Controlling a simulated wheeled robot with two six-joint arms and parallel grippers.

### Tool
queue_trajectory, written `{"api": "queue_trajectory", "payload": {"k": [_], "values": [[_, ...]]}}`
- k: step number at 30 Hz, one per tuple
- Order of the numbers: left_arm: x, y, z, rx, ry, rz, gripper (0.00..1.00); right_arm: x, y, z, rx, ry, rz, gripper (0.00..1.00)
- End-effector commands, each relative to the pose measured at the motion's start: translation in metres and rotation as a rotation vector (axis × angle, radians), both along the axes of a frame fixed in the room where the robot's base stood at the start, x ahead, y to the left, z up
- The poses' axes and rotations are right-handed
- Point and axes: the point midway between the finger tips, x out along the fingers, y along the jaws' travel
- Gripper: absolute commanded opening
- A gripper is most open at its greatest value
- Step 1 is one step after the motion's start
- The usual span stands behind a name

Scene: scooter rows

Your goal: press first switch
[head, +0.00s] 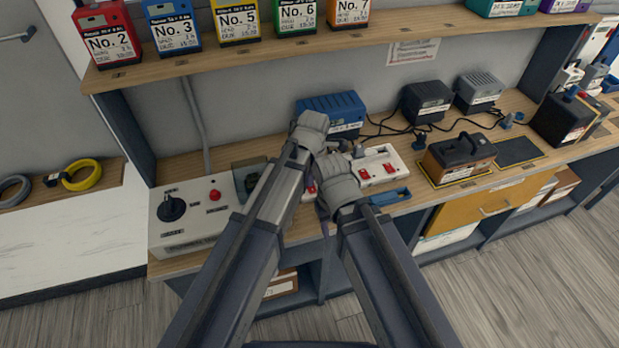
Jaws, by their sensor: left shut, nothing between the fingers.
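A white switch strip (378,153) lies on the bench with red rocker switches. Two red switches (363,173) show to the right of my arms. Another red switch (311,187) shows in the gap between my arm links, partly covered. My left gripper (342,147) is small and mostly hidden behind my arm links; it is shut and empty over the strip's back edge. I cannot tell whether it touches the strip. I cannot make out my right gripper's fingers.
A white control box (188,232) with a black knob and red button stands left. A battery (459,153) stands right. Numbered batteries (238,22) line the shelf above.

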Motion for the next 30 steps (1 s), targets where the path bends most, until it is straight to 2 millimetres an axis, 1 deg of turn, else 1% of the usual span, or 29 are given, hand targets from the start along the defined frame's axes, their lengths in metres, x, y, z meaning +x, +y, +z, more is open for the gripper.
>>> {"api": "queue_trajectory", "payload": {"k": [1, 2, 11, 21, 30], "values": [[0.002, 0.0, -0.006, -0.001, 0.0, 0.001, 0.0, 0.0, 0.0, -0.006, 0.0, 0.0, 0.0, 0.5], [0.002, 0.001, -0.006, -0.001, 0.0, 0.001, 0.0, 0.0, 0.0, -0.006, 0.0, 0.0, 0.0, 0.5], [0.0, 0.0, -0.004, -0.001, 0.002, 0.0, 0.0, 0.0, 0.0, -0.004, 0.0, 0.0, 0.0, 0.5], [-0.016, -0.004, -0.002, -0.003, 0.006, -0.002, 0.0, 0.0, 0.0, -0.002, 0.0, 0.0, 0.0, 0.5], [-0.015, -0.004, -0.001, -0.002, 0.003, 0.0, 0.0, 0.0, 0.0, -0.001, 0.0, 0.0, 0.0, 0.5]]}}
